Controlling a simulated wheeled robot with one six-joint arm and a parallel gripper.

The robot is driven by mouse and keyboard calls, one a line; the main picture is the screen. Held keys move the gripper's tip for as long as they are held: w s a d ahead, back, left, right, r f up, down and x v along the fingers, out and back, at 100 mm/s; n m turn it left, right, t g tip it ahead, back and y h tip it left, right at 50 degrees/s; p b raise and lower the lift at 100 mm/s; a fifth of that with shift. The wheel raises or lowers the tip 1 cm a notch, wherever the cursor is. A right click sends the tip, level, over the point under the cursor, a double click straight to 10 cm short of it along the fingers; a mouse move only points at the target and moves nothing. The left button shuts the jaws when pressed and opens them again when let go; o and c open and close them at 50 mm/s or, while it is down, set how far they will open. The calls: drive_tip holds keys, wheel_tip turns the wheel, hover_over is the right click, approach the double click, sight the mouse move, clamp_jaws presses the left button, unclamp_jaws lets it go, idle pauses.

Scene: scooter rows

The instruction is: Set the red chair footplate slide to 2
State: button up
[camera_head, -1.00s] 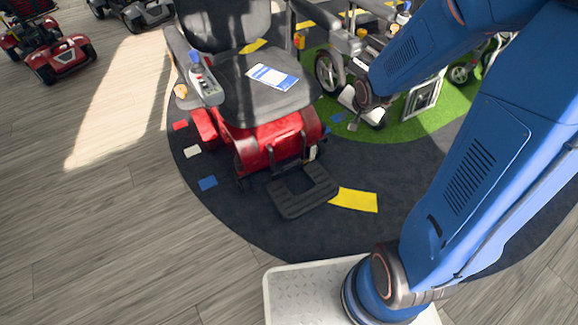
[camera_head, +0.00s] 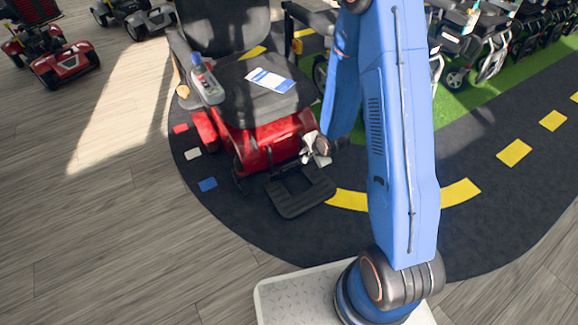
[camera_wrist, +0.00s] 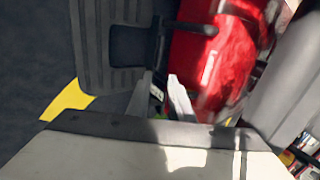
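The red power chair (camera_head: 262,140) stands on the dark mat, its black footplate (camera_head: 300,192) low at its front. My gripper (camera_head: 312,146) is at the right front of the red base, above the footplate's mount. In the wrist view the footplate (camera_wrist: 97,45) is at upper left and the red base (camera_wrist: 205,62) at upper right. My gripper (camera_wrist: 160,80) shows two pale fingers with a gap between them. A small green and yellow detail (camera_wrist: 157,94) shows in that gap. A dark bar (camera_wrist: 192,27) crosses from the footplate mount over the red base. No slide numbers are readable.
A blue and white card (camera_head: 271,79) lies on the seat. Yellow floor marks (camera_head: 348,200) curve around the chair. The wooden floor at left is clear.

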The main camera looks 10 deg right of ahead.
sight(291, 164)
drive_tip(key=x, duration=1.7)
drive_tip(key=shift+w+a+f, duration=0.1)
drive_tip(key=shift+f, duration=0.25)
drive_tip(key=shift+c, duration=0.3)
clamp_jaws()
